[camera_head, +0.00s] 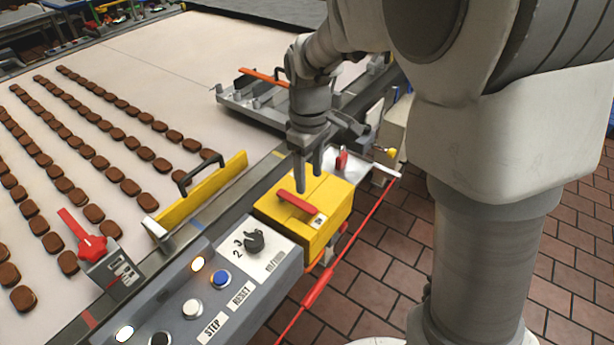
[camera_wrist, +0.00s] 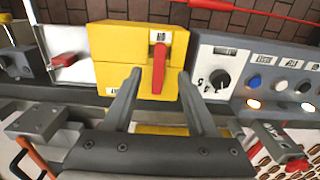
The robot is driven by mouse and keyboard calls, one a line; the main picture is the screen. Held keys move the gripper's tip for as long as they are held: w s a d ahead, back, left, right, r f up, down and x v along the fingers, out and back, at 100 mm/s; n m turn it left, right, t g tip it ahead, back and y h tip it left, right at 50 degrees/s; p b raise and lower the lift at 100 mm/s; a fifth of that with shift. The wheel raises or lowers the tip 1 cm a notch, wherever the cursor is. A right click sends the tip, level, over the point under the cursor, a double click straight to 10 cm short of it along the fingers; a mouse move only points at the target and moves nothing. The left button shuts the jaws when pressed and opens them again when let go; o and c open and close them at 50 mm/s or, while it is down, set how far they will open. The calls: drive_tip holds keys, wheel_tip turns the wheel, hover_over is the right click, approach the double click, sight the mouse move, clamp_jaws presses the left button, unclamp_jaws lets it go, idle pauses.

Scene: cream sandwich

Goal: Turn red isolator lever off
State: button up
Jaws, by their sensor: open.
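The red isolator lever (camera_head: 298,202) lies across the top of a yellow box (camera_head: 335,208), pointing toward a small white label at its near right edge. In the wrist view the red lever (camera_wrist: 159,68) runs up and down the yellow box (camera_wrist: 112,75), its upper end by the label. My gripper (camera_head: 312,186) is open and empty, fingers pointing down over the box just behind the lever. In the wrist view the lever shows between the two fingertips of my gripper (camera_wrist: 160,73). I cannot tell whether a finger touches it.
A grey panel (camera_head: 262,290) with a dial and buttons adjoins the box. A yellow guard with a black handle (camera_head: 205,185) stands by the belt. A smaller red handle (camera_head: 342,161) is behind the box. A red pull cord (camera_head: 318,287) runs along the front. Chocolate biscuits cover the belt.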

sight(309, 207)
wheel_tip(309, 207, down, 8)
drive_tip(key=shift+f+b, duration=0.2)
drive_tip(key=shift+b, duration=0.15)
clamp_jaws()
idle(1.4)
